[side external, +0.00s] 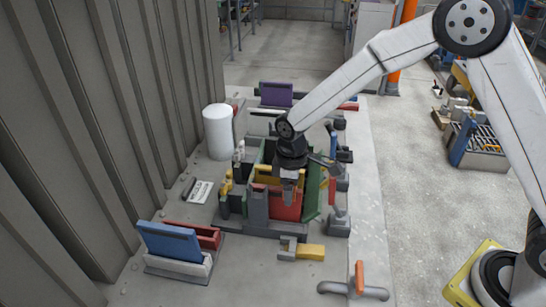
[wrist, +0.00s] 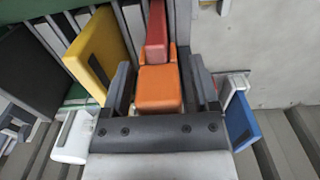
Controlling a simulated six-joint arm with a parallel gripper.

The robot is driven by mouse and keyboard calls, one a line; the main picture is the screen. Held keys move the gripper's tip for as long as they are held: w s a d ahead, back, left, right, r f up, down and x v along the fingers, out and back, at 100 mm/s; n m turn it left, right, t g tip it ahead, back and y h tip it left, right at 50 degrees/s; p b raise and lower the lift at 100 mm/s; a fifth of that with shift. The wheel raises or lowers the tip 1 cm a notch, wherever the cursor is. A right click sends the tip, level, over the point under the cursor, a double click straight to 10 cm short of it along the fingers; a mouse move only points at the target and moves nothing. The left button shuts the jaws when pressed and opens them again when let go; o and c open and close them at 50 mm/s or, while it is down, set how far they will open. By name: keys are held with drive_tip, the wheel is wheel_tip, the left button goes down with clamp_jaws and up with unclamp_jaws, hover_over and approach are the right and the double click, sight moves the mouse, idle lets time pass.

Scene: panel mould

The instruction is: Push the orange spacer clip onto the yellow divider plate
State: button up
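My gripper (wrist: 160,80) is shut on the orange spacer clip (wrist: 159,88), with one dark finger on each side of it. In the wrist view, the end of a red plate (wrist: 157,28) shows between the clip's prongs; I cannot tell whether they touch. The yellow divider plate (wrist: 97,52) stands to the left of the clip, apart from it. In the side view, my gripper (side external: 289,198) points down at the red plate (side external: 285,211), in front of the yellow plate (side external: 268,174). The clip cannot be made out there.
A green panel (side external: 312,193) stands right of the red plate. Yellow clamps (side external: 226,187) sit at the left of the mould. A white cylinder (side external: 218,131) stands behind left.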

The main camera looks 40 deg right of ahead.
clamp_jaws()
drive_tip(key=shift+r, duration=0.1)
drive_tip(key=shift+r, duration=0.75)
drive_tip(key=s+d+r, duration=0.3)
drive_tip(key=s+r, duration=0.8)
drive_tip(key=s, duration=0.2)
drive_tip(key=shift+s+r, duration=0.15)
drive_tip(key=shift+s, duration=0.2)
